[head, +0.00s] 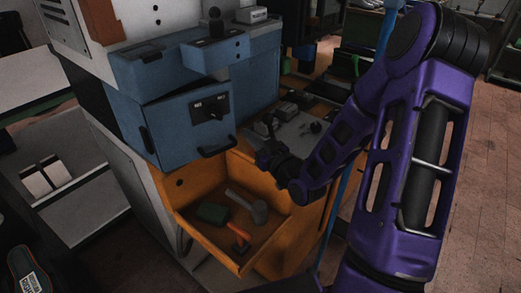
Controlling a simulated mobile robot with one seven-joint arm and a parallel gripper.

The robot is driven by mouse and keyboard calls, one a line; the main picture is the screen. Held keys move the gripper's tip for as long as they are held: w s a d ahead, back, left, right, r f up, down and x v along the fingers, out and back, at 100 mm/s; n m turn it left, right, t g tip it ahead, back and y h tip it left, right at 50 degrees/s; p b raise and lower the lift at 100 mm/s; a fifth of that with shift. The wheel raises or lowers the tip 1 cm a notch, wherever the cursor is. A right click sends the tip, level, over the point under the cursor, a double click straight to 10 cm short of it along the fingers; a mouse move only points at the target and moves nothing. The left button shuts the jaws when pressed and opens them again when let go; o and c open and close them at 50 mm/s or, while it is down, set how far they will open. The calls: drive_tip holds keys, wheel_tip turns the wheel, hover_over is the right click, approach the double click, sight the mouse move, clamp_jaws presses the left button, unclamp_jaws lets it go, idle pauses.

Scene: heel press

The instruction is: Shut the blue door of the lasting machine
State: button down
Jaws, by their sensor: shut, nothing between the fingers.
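The blue door (172,128) is on the front of the lasting machine (112,61), left of centre in the head view. It carries a dark panel with a black knob (210,109) and a black bar handle (217,150) low on its right. A dark slanted gap shows along its top edge; I cannot tell how far it stands open. My gripper (262,138) is shut and empty, to the right of the door and apart from the handle. My purple arm comes in from the right and hides part of the area behind.
An orange drawer (192,222) stands open below the door, holding a mallet (250,207), a green block (212,212) and an orange-handled tool (240,240). A bench (318,117) with small parts lies behind my gripper. Grey shelves (85,212) stand at left. Brick floor is clear at right.

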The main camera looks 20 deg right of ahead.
sight(234, 122)
drive_tip(key=shift+x, duration=2.6)
drive_tip(key=shift+w+f, duration=0.1)
drive_tip(key=shift+w, duration=0.15)
drive_tip(key=b+x, duration=0.4)
drive_tip(key=x, duration=0.1)
drive_tip(key=shift+w+f, duration=0.15)
drive_tip(key=shift+w, duration=0.15)
drive_tip(key=shift+w+r, duration=0.2)
drive_tip(key=shift+w, duration=0.05)
drive_tip(key=shift+r, duration=0.3)
drive_tip(key=shift+a, duration=0.1)
